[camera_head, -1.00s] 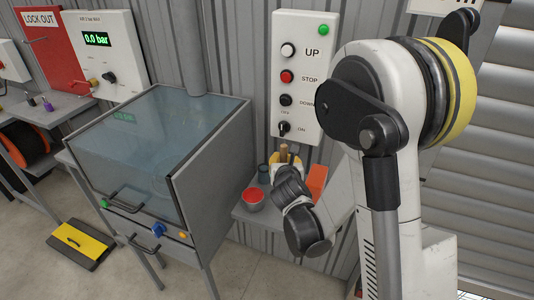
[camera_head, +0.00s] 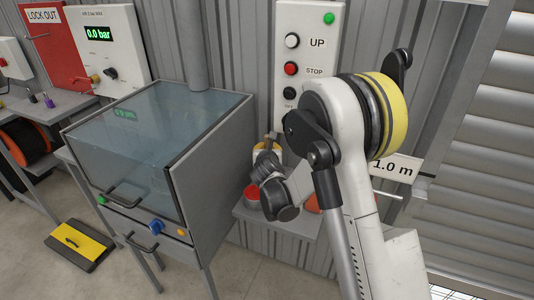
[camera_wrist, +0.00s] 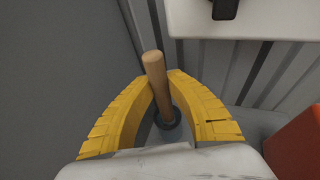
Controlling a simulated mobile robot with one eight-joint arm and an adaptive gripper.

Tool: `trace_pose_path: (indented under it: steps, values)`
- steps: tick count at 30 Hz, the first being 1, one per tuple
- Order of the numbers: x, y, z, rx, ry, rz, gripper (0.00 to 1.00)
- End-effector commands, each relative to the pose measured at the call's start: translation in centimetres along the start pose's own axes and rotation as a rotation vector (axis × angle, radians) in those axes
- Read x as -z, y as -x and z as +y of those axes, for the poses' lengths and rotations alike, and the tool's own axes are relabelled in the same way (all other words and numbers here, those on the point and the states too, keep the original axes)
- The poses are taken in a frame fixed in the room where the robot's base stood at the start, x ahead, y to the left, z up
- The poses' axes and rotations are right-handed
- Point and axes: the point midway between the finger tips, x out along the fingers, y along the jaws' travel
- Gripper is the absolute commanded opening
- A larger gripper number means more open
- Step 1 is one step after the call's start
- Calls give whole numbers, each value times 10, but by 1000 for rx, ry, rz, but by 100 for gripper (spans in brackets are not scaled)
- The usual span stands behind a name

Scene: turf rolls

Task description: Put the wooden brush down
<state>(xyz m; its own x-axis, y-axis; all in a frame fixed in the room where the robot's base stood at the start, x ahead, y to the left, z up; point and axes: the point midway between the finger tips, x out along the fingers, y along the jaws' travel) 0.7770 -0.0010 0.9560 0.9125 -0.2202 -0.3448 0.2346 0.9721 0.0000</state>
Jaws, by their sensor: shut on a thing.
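My gripper (camera_wrist: 163,84) is shut on the wooden brush (camera_wrist: 155,72), its yellow fingers on either side of the pale round handle. The handle stands roughly upright between the fingertips. A dark round rim, apparently of a cup (camera_wrist: 173,117), shows below and behind the handle, between the fingers. I cannot tell whether the brush's lower end is inside it or above it. In the head view my gripper (camera_head: 267,150) is over the left part of the small grey shelf (camera_head: 290,226), with the brush's tip (camera_head: 267,139) just showing. The brush head is hidden.
A red container (camera_head: 251,191) stands at the shelf's left, close to my wrist. An orange block (camera_head: 313,204) is on the shelf to the right, partly hidden by my arm. The glass-topped cabinet (camera_head: 160,140) is close on the left. A button panel (camera_head: 304,70) is on the wall behind.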

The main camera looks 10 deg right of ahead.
Motion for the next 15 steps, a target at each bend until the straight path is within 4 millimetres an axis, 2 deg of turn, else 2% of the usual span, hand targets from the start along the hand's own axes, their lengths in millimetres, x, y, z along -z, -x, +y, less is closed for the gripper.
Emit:
trace_pose_path:
  steps: [1, 2, 14, 15]
  values:
    - [10, -5, 1, 0, 0, 0, 0]
    - [12, -7, 2, 0, 0, 0, 0]
    - [13, -8, 2, 0, 0, 0, 0]
    - [12, -8, 2, 0, 0, 0, 29]
